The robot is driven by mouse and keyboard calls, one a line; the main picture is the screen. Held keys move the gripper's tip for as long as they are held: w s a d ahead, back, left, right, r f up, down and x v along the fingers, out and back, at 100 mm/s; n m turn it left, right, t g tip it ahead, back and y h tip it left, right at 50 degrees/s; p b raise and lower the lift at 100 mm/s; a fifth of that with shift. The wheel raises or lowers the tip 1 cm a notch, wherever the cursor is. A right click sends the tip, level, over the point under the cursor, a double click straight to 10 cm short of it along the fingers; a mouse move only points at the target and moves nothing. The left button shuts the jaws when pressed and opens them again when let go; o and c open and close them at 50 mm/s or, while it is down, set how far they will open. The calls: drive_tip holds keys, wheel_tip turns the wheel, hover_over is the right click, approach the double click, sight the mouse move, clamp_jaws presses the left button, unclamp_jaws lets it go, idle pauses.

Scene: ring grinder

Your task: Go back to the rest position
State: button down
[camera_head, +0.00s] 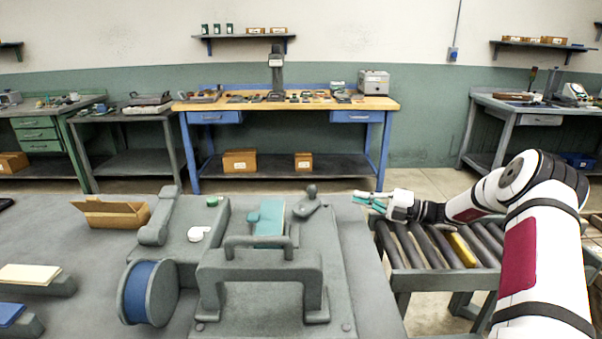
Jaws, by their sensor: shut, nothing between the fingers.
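My gripper (369,200) is at the end of my white arm, which reaches in from the right. Its teal fingers point left and look shut with nothing held. It hangs in the air near the right edge of the grey worktable (375,290) and the left end of the roller conveyor (405,245). The grey grinder machine (262,280) stands on the worktable to the left of my gripper, apart from it. A teal block (270,218) sits on the machine behind its handle.
A blue wheel (150,292) is on the machine's left side. An open cardboard box (110,213) lies at the back left of the worktable. A yellow piece (462,251) lies among the conveyor rollers under my arm. A wooden workbench (290,104) stands against the far wall.

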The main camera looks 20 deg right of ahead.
drive_tip(key=s+a+r+n+g+h+p, duration=0.25)
drive_tip(key=s+a+r+n+g, duration=0.35)
drive_tip(key=s+a+n, duration=0.4)
drive_tip(key=s+a+r+n+g+h+p, duration=0.1)
drive_tip(key=s+a+r+n+g+h, duration=0.35)
drive_tip(key=s+a+r+n, duration=0.45)
drive_tip(key=s+a+r+n+t+h+p, duration=0.1)
drive_tip(key=s+r+n+h+p, duration=0.1)
drive_tip(key=s+n, duration=0.9)
drive_tip(key=s+a+r+n+t+h+p, duration=0.1)
drive_tip(key=s+r+n+h, duration=0.4)
drive_tip(key=s+n, duration=0.7)
drive_tip(key=s+t+p, duration=0.1)
drive_tip(key=s, duration=0.3)
drive_tip(key=shift+r+n+h+p, duration=0.25)
drive_tip(key=shift+n+h+p, duration=0.05)
drive_tip(key=shift+h+p, duration=0.1)
